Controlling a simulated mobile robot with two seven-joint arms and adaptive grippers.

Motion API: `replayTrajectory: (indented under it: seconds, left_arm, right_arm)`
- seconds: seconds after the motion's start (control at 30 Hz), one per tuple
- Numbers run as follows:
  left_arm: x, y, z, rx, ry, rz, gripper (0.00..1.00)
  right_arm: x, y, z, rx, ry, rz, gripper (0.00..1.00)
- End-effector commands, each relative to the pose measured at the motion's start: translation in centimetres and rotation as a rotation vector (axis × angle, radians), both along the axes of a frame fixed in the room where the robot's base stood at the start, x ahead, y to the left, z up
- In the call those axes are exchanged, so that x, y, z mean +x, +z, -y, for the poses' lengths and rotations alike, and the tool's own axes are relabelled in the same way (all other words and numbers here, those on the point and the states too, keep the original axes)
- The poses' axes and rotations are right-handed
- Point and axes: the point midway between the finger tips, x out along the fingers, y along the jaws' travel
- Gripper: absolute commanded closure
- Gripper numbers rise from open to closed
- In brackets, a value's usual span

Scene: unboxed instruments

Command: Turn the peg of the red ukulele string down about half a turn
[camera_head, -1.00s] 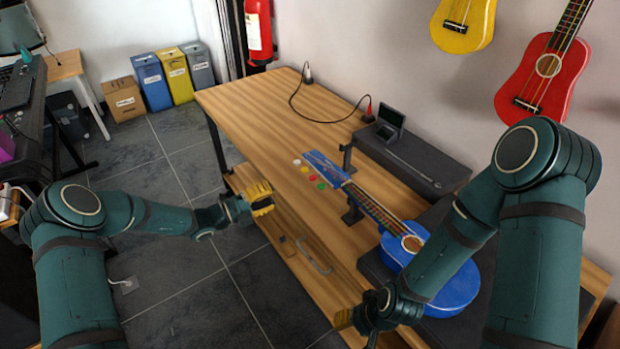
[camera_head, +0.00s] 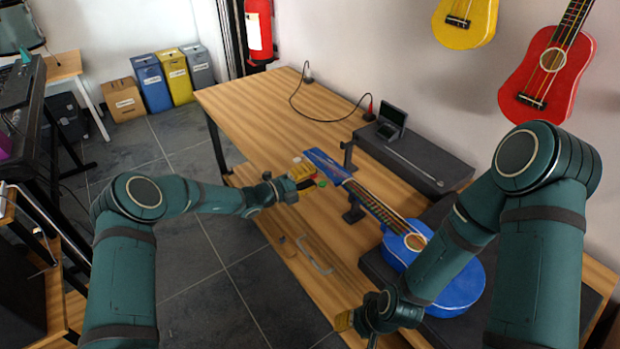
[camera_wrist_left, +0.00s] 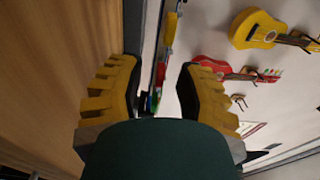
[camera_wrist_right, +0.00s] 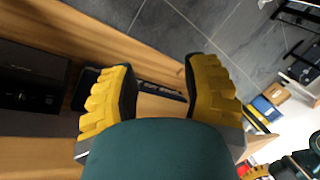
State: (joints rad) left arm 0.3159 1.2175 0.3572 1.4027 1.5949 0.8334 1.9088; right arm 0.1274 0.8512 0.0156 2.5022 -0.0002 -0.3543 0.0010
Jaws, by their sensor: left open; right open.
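The blue ukulele (camera_head: 458,280) lies on the workbench, its headstock (camera_head: 326,163) pointing to the back left. Small coloured knobs line the headstock's left side. The green one (camera_head: 322,184) shows clearly; the others are partly hidden by my left gripper (camera_head: 303,174), which is open beside the headstock. In the left wrist view, small green (camera_wrist_left: 149,103) and red bits show between the open fingers (camera_wrist_left: 158,75); I cannot tell whether any finger touches a knob. My right gripper (camera_head: 346,320) is open and empty at the bench's front edge, left of the ukulele body.
Dark stands (camera_head: 353,212) hold the neck. The bench's back left (camera_head: 255,100) is clear except for a cable. Red (camera_head: 548,70) and yellow ukuleles (camera_head: 466,20) hang on the wall.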

Motion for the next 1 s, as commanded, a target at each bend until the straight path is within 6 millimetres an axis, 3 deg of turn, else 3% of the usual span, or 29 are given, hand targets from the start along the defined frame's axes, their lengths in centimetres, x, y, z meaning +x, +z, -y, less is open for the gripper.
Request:
replayTrajectory:
  seconds: [0.23,0.33,1.0]
  left_arm:
    - [0.02,0.01,0.03,0.000,0.000,0.000,0.65]
    - [0.01,0.01,0.02,0.000,0.000,0.000,1.00]
    - [0.03,0.07,0.03,0.058,0.000,0.082,1.00]
  right_arm:
    - [0.02,0.01,0.00,0.000,0.000,0.000,0.53]
    - [0.02,0.01,0.00,0.000,0.000,0.000,0.53]
    - [-0.01,0.14,0.00,0.000,0.000,0.000,0.53]
